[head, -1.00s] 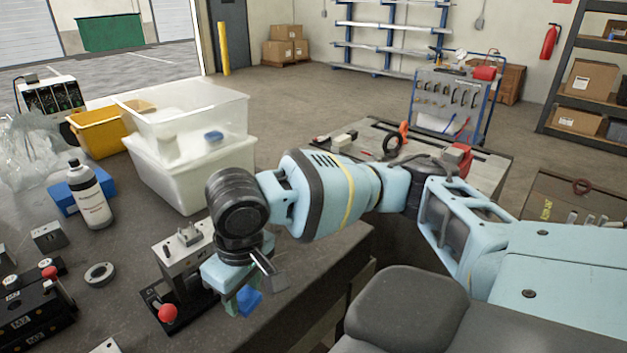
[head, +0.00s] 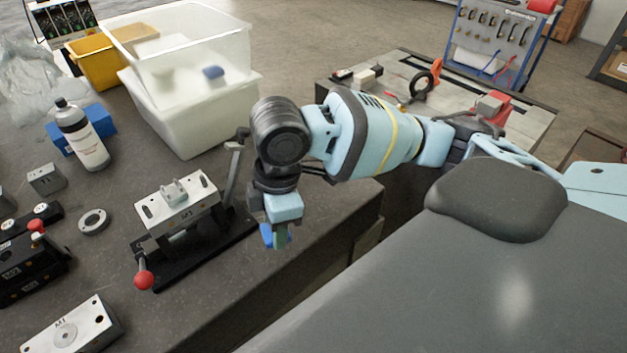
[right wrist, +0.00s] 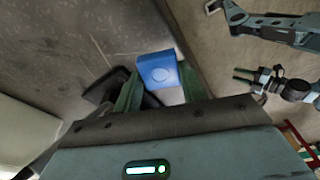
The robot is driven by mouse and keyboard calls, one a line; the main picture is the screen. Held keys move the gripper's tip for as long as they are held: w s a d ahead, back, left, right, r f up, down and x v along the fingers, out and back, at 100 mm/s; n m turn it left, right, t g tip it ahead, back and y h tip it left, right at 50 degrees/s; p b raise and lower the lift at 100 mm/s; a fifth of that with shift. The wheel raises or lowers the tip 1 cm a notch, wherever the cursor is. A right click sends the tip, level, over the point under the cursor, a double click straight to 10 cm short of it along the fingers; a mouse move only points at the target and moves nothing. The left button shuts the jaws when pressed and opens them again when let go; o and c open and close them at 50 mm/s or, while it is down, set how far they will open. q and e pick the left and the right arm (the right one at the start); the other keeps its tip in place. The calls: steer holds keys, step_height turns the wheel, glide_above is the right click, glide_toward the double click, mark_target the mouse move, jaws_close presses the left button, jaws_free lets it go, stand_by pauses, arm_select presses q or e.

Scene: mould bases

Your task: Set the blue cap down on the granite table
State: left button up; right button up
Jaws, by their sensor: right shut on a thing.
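The blue cap (right wrist: 159,70) is between the fingers of my right gripper (right wrist: 158,92) in the right wrist view. In the head view the right gripper (head: 276,236) points down near the table's right edge, and a little of the blue cap (head: 266,235) shows beside its fingers. The gripper is shut on the cap. The granite table (head: 240,290) is dark grey and lies under and left of the gripper. The gap between cap and table cannot be judged well.
The table front between fixture and edge is bare.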

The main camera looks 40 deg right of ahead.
mark_target(301, 193)
arm_select(q)
steer(key=shift+w+d+r, duration=0.3)
steer(key=shift+w+d, duration=0.15)
steer(key=shift+w, duration=0.05)
arm_select(e)
steer(key=n, duration=0.4)
steer(key=shift+s+d+f, duration=0.2)
steer(key=shift+s+d, duration=0.05)
steer(key=shift+d, duration=0.1)
